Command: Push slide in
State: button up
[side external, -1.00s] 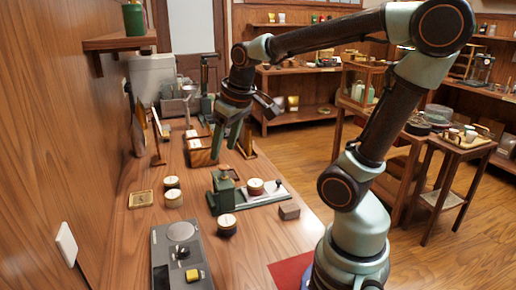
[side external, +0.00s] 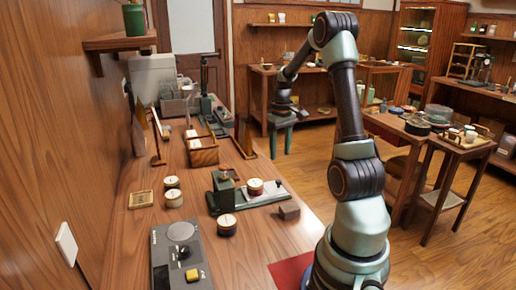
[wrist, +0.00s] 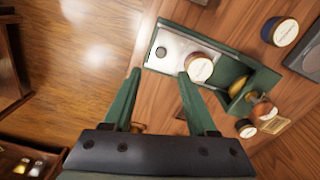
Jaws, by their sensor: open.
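The green press (side external: 223,192) stands on the wooden table, with a green rail running to the right. The pale slide (side external: 276,193) lies in this rail, partly out of the press. A round tea cake with a cream top (side external: 255,187) sits on it. In the wrist view the slide (wrist: 170,50) has a dark round knob or hole at its outer end, and the cake (wrist: 199,68) is nearer the press (wrist: 245,85). My gripper (side external: 283,145) is open and empty, beyond the table's right edge.
A small brown block (side external: 289,211) lies by the rail's outer end. Round cakes (side external: 227,225) and a grey device with a yellow button (side external: 180,258) are in front. A wooden box (side external: 203,153) stands farther back. The floor (side external: 310,180) right of the table is open.

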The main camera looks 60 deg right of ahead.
aim_at(279, 181)
notch_tip(279, 181, down, 10)
jog(key=shift+r, duration=0.1)
dwell(0.4)
grip_shut()
dwell(1.2)
